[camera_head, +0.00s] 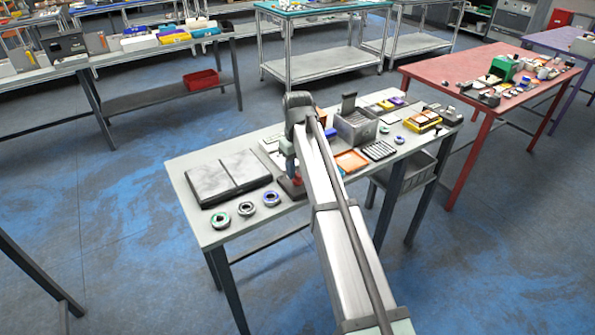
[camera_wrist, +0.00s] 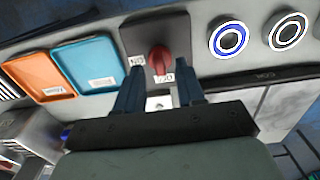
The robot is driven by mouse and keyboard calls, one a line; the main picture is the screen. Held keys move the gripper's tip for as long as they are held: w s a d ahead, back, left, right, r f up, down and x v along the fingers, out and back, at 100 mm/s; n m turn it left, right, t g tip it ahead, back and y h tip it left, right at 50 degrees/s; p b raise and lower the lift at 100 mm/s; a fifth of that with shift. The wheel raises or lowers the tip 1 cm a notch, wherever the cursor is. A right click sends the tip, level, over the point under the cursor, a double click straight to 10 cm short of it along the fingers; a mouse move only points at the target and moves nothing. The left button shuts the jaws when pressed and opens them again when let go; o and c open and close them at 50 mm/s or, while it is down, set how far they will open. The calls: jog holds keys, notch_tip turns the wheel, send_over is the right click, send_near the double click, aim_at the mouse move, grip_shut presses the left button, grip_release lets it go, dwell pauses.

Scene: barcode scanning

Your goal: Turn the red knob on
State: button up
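The red knob (camera_wrist: 160,60) sits on a dark grey switch box (camera_wrist: 134,40) in the wrist view. Small white labels lie on the box at the knob's left and just below it; their lettering is hard to read. My gripper (camera_wrist: 159,76) is open, with one dark finger to each side just below the knob in the picture. I cannot tell whether either finger touches it. In the head view a small red patch (camera_head: 297,181) shows beside my arm, over a dark base (camera_head: 291,189); my arm partly hides this spot.
Orange (camera_wrist: 38,76) and blue trays (camera_wrist: 84,65) lie left of the box in the wrist view. Ring-shaped rolls (camera_wrist: 229,39) lie to the right. Dark-framed grey panels (camera_head: 229,176) lie on the table (camera_head: 190,215). A grey bin (camera_head: 356,127) stands right of my arm.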

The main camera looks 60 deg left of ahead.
jog(key=shift+f, duration=0.7)
grip_shut()
